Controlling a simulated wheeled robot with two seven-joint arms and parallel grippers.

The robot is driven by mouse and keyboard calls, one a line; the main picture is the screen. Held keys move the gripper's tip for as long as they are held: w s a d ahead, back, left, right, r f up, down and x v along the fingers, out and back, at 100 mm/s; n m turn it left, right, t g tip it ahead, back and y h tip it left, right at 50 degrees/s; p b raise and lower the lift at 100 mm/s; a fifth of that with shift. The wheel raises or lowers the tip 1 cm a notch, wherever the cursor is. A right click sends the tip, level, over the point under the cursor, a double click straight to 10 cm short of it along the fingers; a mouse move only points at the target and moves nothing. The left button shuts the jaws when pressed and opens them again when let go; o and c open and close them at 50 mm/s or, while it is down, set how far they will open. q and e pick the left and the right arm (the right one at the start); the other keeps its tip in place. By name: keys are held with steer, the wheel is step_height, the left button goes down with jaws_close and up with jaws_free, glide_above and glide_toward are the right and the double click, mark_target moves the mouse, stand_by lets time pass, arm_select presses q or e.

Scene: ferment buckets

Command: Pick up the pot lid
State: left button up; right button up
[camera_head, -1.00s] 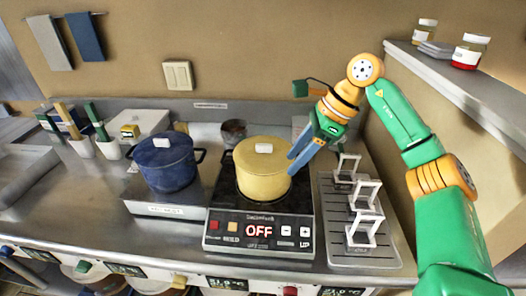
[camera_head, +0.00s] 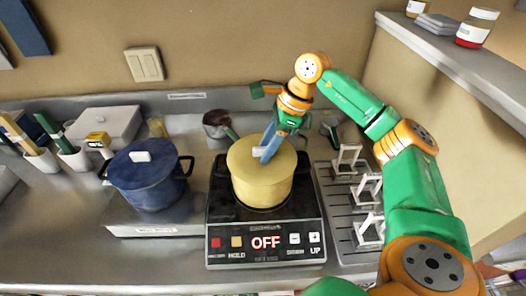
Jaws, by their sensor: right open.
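A yellow pot with a yellow lid (camera_head: 246,155) stands on the black induction cooker (camera_head: 265,233), whose display reads OFF. The lid has a small white knob (camera_head: 258,152) in its middle. My right gripper (camera_head: 265,153) points down over the lid with its blue fingers at the knob. It is open; whether the fingers touch the knob cannot be told. A blue pot (camera_head: 150,185) with its own lid and white knob stands to the left on a grey platform. My left gripper is not in view.
A rack with white frames (camera_head: 349,160) stands to the right of the cooker. White cups with utensils (camera_head: 42,162) and a light box (camera_head: 103,126) stand at the left. A shelf (camera_head: 450,60) with jars juts out at upper right.

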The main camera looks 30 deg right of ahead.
steer(key=shift+w+a+f, duration=0.1)
steer(key=shift+w+f, duration=0.3)
steer(key=shift+w, duration=0.1)
steer(key=shift+s+r, duration=0.1)
jaws_close()
